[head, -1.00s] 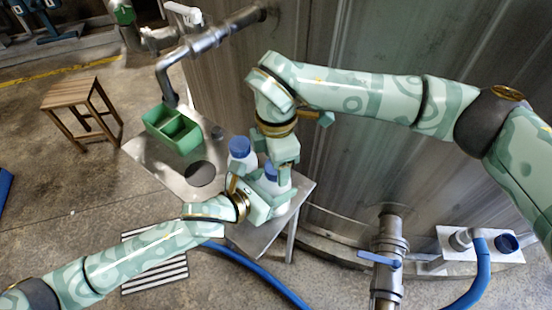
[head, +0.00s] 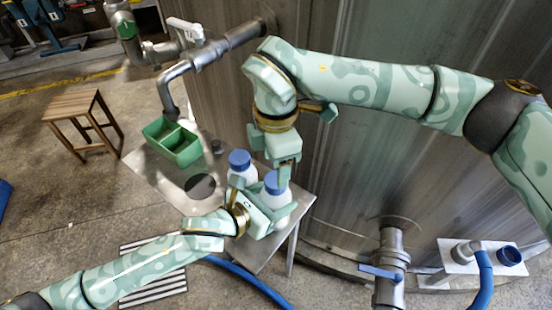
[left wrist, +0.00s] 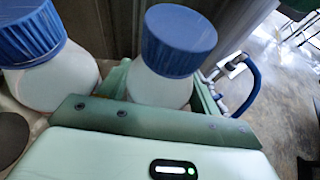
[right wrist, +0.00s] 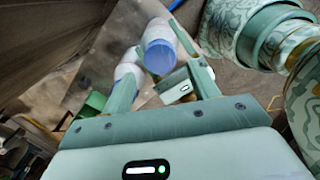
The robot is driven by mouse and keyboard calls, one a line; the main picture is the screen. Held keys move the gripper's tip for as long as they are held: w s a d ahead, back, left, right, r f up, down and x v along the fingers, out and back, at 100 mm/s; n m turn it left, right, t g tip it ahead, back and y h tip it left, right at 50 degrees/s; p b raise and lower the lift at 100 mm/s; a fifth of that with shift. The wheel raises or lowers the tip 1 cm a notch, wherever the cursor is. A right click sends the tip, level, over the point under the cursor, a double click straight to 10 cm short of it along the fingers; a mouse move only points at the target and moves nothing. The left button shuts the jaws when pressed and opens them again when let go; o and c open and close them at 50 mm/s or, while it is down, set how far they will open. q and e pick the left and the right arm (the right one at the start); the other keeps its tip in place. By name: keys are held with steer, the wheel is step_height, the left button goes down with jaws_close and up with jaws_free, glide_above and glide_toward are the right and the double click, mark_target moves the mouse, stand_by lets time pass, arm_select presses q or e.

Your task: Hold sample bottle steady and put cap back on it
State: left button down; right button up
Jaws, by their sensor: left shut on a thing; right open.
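A white sample bottle with a blue cap (head: 274,181) on its top stands on the small metal table. My left gripper (head: 272,212) is shut around this bottle's body; the left wrist view shows the bottle (left wrist: 160,88) upright between its fingers, its cap (left wrist: 180,40) on the neck. My right gripper (head: 284,172) is open and points down close to this cap. In the right wrist view a blue cap (right wrist: 160,57) shows between its spread fingers; I cannot tell whether they touch it. How tightly the cap sits is not visible.
A second white bottle with a blue cap (head: 240,160) stands close beside the held one. A green divided bin (head: 172,141) and a dark round patch are on the metal table (head: 150,170). The tank wall (head: 345,165) rises behind. A pipe (head: 172,90) comes down near the bin.

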steer(key=s+a+r+n+g+y, duration=0.25)
steer(key=a+r+n+y, duration=0.2)
steer(key=a, duration=0.25)
steer(key=s+a+r+n+g+y, duration=0.2)
steer(key=s+a+r+n+y, duration=0.1)
steer(key=a+r+y, duration=0.25)
steer(key=w+a+r+m+t+y, duration=0.4)
steer(key=w+r+m+t+y, duration=0.2)
steer(key=w+r+t+y, duration=0.4)
steer(key=w+d+f+m+t+h, duration=0.3)
steer(key=w+d+f+m+h, duration=0.45)
steer(key=h, duration=0.55)
steer(key=s+d+f+n+g+h, duration=0.2)
steer(key=s+f+n, duration=0.1)
steer(key=s+d+f+n+g+h, duration=0.2)
steer(key=s+d+f+n+g, duration=0.1)
steer(key=s, duration=0.1)
steer(key=s+d+f+n+g+h, duration=0.2)
steer(key=s+d+f+n+g, duration=0.1)
steer(key=s, duration=0.1)
steer(key=shift+d+f+h, duration=0.25)
steer(key=shift+h, duration=0.15)
steer(key=shift+s+d+n, duration=0.3)
steer(key=shift+s+n, duration=0.25)
steer(key=shift+n, duration=0.05)
